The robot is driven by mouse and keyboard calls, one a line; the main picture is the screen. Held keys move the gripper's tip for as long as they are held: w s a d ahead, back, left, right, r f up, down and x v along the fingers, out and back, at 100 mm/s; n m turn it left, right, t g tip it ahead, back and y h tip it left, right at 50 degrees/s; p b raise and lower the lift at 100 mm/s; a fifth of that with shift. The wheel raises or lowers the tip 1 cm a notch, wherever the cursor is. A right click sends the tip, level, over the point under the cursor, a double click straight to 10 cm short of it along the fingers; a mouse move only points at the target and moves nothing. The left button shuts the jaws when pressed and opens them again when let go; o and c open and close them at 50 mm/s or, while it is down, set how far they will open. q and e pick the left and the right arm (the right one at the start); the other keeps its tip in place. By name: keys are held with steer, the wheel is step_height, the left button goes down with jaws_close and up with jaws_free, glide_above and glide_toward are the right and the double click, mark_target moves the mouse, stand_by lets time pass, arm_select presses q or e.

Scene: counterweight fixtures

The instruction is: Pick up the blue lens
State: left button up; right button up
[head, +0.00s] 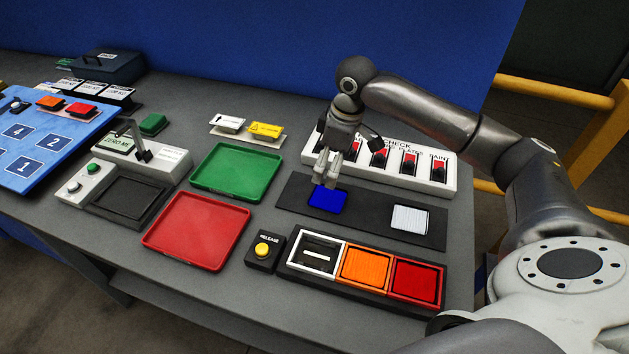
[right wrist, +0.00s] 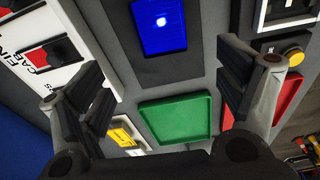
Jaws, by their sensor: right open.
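The blue lens (head: 327,200) is a flat square lying at the left end of a dark mat (head: 365,217). It also shows at the top middle of the right wrist view (right wrist: 160,25), with a bright glint on it. My right gripper (head: 328,181) is just above and behind the lens in the head view. In the right wrist view its two fingers (right wrist: 168,92) are spread wide with nothing between them, and the lens is beyond the gap. I cannot tell if any finger touches the mat. My left gripper is not in view.
A white lens (head: 410,218) lies at the mat's right end. A frame (head: 365,268) with one open white-rimmed slot, an orange and a red lens stands in front, beside a yellow release button (head: 263,250). A switch panel (head: 437,172) stands behind; green (head: 237,170) and red (head: 196,230) trays lie left.

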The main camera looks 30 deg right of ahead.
mark_target(328, 195)
steer(key=f, duration=0.2)
steer(key=s+f, duration=0.1)
steer(key=shift+f, duration=0.35)
steer(key=shift+w+a+f+p, duration=0.1)
steer(key=shift+w+f+p, duration=0.05)
steer(key=shift+f+p, duration=0.2)
steer(key=f, duration=0.1)
steer(key=f+p, duration=0.1)
steer(key=f, duration=0.1)
steer(key=shift+w, duration=0.2)
step_height(328, 195, down, 2)
steer(key=shift+w+f, duration=0.1)
steer(key=shift+f, duration=0.1)
steer(key=shift+a+f, duration=0.1)
steer(key=shift+c, duration=0.6)
steer(key=c, duration=0.9)
steer(key=shift+c, duration=0.3)
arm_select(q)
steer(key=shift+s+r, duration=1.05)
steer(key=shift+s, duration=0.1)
arm_select(e)
steer(key=shift+r, duration=0.2)
